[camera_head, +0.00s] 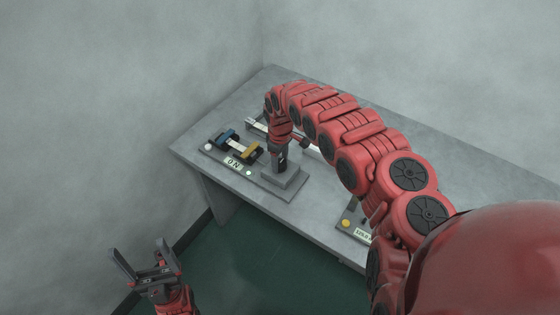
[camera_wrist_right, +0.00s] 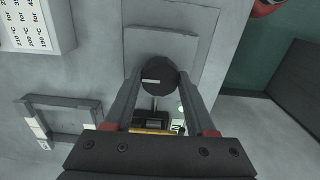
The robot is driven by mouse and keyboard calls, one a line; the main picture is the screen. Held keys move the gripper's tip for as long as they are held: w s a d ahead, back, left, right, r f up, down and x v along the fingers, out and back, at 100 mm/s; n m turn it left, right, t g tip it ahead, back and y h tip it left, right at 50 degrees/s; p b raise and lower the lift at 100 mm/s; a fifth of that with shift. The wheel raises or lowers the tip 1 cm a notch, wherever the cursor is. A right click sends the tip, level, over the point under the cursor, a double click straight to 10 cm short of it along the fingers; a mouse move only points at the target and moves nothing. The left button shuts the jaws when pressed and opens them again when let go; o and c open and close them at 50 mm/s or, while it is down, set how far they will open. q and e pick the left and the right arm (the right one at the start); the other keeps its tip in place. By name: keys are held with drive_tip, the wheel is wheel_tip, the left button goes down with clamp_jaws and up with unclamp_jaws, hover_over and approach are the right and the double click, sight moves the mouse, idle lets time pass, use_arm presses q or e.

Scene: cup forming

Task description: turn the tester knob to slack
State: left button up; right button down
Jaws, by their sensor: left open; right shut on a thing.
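The tester knob (camera_wrist_right: 159,76) is a dark round disc with a short pale mark, lying nearly level across it in the right wrist view. My right gripper (camera_wrist_right: 157,84) has one finger on each side of the knob and is shut on it. In the head view my right gripper (camera_head: 279,163) points down over a stepped grey block (camera_head: 292,186), and the knob is hidden. My left gripper (camera_head: 144,257) is open and empty, off the table.
The grey table (camera_head: 190,145) stands against the walls. A device with a yellow button (camera_head: 346,223) and a label is at the front edge, partly behind my right arm. A white temperature chart (camera_wrist_right: 35,22) and a grey frame (camera_wrist_right: 65,101) show in the right wrist view.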

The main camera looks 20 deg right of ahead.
drive_tip(key=shift+c, duration=1.1)
unclamp_jaws()
wheel_tip(320, 180, up, 6)
drive_tip(key=shift+w+d+f+b, duration=0.1)
drive_tip(key=shift+f+b, duration=0.15)
drive_tip(key=shift+b, duration=0.35)
wheel_tip(320, 180, up, 7)
drive_tip(key=p, duration=0.1)
wheel_tip(320, 180, up, 4)
hover_over(280, 162)
drive_tip(key=shift+r+b, duration=0.45)
drive_tip(key=shift+b, duration=0.05)
